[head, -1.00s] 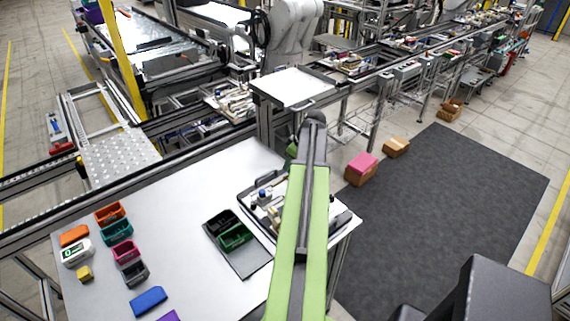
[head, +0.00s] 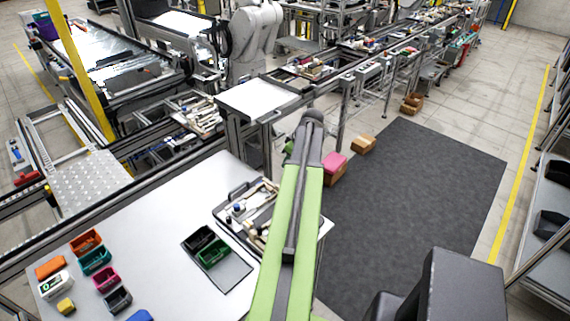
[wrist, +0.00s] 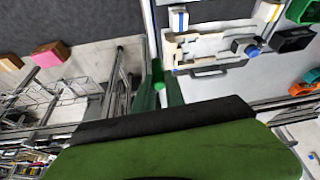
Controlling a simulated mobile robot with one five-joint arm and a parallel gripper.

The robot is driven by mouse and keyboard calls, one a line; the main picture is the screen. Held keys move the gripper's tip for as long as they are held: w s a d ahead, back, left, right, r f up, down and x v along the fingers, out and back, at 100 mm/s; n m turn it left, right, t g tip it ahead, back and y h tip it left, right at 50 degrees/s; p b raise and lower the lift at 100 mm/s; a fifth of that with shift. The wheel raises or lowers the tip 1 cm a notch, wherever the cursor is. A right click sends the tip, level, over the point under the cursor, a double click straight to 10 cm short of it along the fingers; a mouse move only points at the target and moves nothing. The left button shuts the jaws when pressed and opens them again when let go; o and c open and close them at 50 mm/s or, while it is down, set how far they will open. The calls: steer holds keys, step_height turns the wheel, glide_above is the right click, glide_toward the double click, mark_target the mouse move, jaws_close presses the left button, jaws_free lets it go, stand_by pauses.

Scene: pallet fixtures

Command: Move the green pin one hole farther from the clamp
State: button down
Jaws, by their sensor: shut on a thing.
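In the wrist view my gripper (wrist: 158,92) is shut on the green pin (wrist: 157,72), which stands between the two dark green fingers. The pin is clear of the pallet fixture. The fixture (wrist: 218,66), a light plate with a dark handle, lies on the table to the right of the gripper in that view. Pale blocks and a dark part with a blue end (wrist: 246,47) sit on it; I cannot tell which part is the clamp, nor make out the holes.
Left of the fixture, a black bin (head: 199,239) and a green bin (head: 214,253) stand on a dark mat. Several coloured bins and blocks lie at the table's left. A pink-topped box (head: 334,166) stands on the floor beyond the table's right edge. A conveyor runs behind.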

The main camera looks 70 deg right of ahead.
steer(key=w+a+f+m+b, duration=0.1)
steer(key=w+a, duration=0.3)
steer(key=w, duration=0.6)
steer(key=shift+h, duration=0.4)
steer(key=f+b, duration=0.7)
steer(key=shift+d+f+b, duration=0.25)
steer(key=shift+f+b, duration=0.05)
steer(key=shift+s+f, duration=0.1)
steer(key=shift+f+b, duration=0.9)
steer(key=shift+b, duration=0.1)
steer(key=c, duration=1.3)
jaws_free()
steer(key=shift+r, duration=0.1)
